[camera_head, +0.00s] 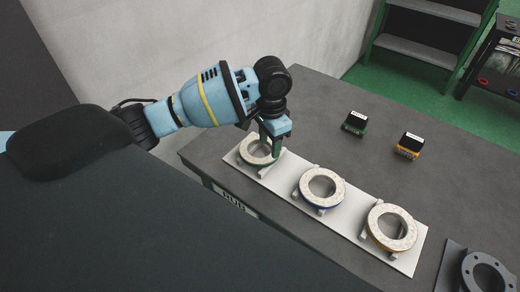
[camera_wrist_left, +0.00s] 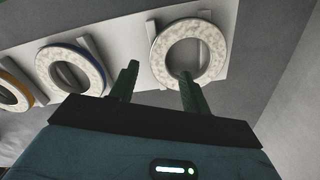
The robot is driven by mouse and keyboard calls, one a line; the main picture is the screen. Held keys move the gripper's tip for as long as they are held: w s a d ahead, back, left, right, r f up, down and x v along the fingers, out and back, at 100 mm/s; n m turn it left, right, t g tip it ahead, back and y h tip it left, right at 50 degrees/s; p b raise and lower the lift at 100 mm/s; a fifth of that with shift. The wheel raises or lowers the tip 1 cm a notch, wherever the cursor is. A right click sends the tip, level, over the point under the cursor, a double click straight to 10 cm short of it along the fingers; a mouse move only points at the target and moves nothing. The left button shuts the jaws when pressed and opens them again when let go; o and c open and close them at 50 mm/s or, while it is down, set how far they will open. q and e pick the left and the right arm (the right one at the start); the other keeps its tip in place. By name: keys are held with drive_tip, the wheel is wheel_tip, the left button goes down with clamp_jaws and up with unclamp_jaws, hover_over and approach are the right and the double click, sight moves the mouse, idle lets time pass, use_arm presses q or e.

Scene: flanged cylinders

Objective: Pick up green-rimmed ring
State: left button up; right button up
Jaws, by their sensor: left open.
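The green-rimmed ring (camera_head: 244,152) is a speckled whitish flanged ring with a green edge, lying at the left end of the white rack in the head view. It also shows in the left wrist view (camera_wrist_left: 219,48), top middle. My left gripper (camera_head: 271,143) is open and empty, fingers pointing down at the ring's right side. In the left wrist view my left gripper (camera_wrist_left: 160,80) has one finger overlapping the ring's near edge and the other beside the ring. I cannot tell whether either finger touches it. My right gripper is not in view.
A blue-rimmed ring (camera_head: 308,190) and an orange-rimmed ring (camera_head: 374,232) sit on the same white rack (camera_head: 343,222). A green-based box (camera_head: 355,123) and an orange-based box (camera_head: 409,145) stand behind on the grey table (camera_head: 330,110). A dark flanged part (camera_head: 472,270) is at lower right.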

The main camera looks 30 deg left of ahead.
sight(268, 159)
use_arm(q)
drive_tip(key=f, duration=0.5)
drive_tip(key=shift+s, duration=0.3)
clamp_jaws()
drive_tip(key=shift+w+r, duration=0.1)
drive_tip(key=shift+r, duration=0.05)
